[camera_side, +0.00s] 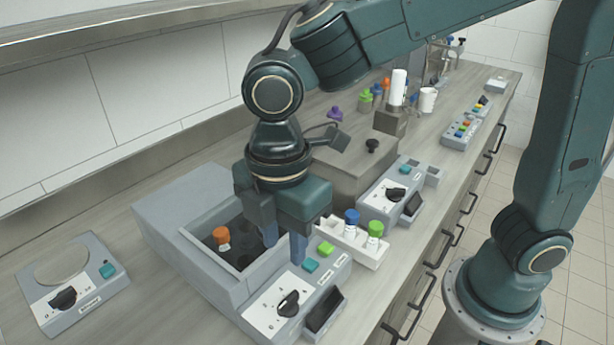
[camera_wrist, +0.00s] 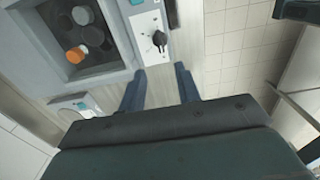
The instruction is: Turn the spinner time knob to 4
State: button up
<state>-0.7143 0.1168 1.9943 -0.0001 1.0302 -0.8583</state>
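Three grey machines carry black knobs on white dials, and their labels are too small to read, so I cannot tell which is the spinner. One knob (camera_side: 289,304) is on the front panel of the basin machine; it also shows in the wrist view (camera_wrist: 160,40). Another knob (camera_side: 63,299) is on the small round-plate unit at left. A third knob (camera_side: 395,194) is on the lidded box further back. My gripper (camera_side: 285,243) points down above the basin machine's front edge, apart from its knob. In the wrist view its fingers (camera_wrist: 160,84) are apart with nothing between them.
The basin (camera_side: 190,235) holds an orange-capped bottle (camera_side: 221,236). A white rack (camera_side: 340,235) with blue- and green-capped bottles stands close right of my gripper. Teal (camera_side: 311,265) and green (camera_side: 326,248) buttons sit on the panel. A dark display (camera_side: 325,310) is beside the knob.

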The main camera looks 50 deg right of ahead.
aim_at(288, 299)
notch_tip(288, 299, down, 13)
jog(key=shift+r, duration=0.15)
dwell(0.4)
grip_shut()
